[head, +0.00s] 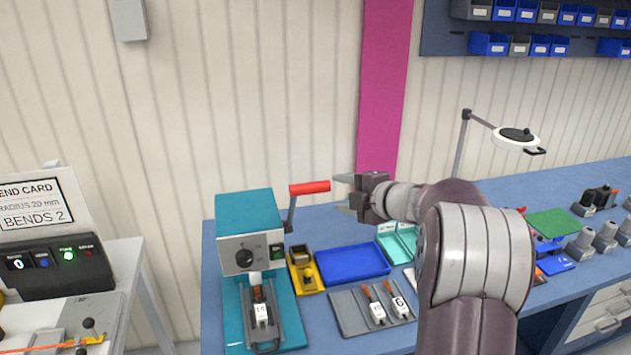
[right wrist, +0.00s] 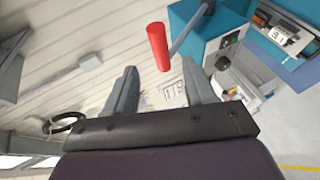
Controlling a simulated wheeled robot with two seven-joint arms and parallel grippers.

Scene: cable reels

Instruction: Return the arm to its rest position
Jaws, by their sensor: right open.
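My right arm (head: 478,250) rises from the bottom right in the head view and reaches left over the workbench. Its gripper (head: 345,194) is raised above the bench, with its fingers apart, just right of the red lever handle (head: 310,187). In the right wrist view the two fingers (right wrist: 158,98) stand apart with nothing between them. The red handle (right wrist: 158,46) shows beyond the fingertips there, apart from them as far as I can tell. My left gripper is in neither view.
The teal press (head: 250,228) stands at the bench's left, with a tool numbered 16 in it. A grey tray (head: 350,312) with numbered tools, a blue tray (head: 352,263) and a lamp (head: 515,138) are on the blue bench. A control box (head: 60,268) is at far left.

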